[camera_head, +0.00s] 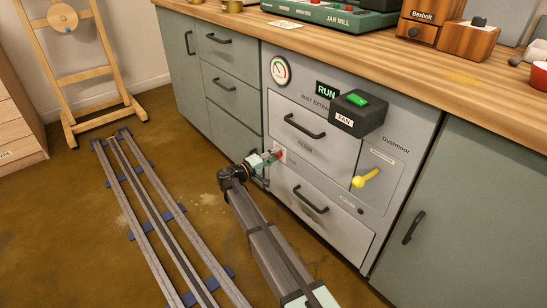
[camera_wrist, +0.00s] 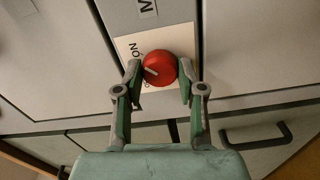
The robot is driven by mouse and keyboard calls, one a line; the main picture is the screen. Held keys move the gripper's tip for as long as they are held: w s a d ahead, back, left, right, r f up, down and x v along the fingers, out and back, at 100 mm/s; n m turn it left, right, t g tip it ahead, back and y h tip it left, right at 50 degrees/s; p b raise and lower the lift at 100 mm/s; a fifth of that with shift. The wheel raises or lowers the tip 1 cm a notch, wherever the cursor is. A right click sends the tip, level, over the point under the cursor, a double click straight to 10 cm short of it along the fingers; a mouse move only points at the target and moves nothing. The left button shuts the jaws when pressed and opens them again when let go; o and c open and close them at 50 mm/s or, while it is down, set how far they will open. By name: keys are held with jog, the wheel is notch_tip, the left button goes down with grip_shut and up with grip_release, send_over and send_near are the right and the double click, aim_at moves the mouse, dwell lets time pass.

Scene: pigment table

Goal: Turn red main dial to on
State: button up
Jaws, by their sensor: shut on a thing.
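More lettering near the left finger is partly hidden. My gripper (camera_wrist: 161,77) is shut on the dial, one finger on each side. In the head view the dial (camera_head: 280,155) is a small red spot at the tip of my gripper (camera_head: 275,156), on the left edge of the grey dust extractor front.
The extractor front has drawers with dark handles (camera_head: 305,127), a yellow lever (camera_head: 366,178), a lit green RUN sign (camera_head: 326,88) and a protruding black FAN box with a green switch (camera_head: 358,112). A wooden worktop (camera_head: 330,51) overhangs above.

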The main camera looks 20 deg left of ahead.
jog(key=shift+w, duration=0.1)
dwell(0.3)
jog(key=o, duration=1.1)
jog(key=shift+o, duration=0.2)
jog(key=v, duration=1.2)
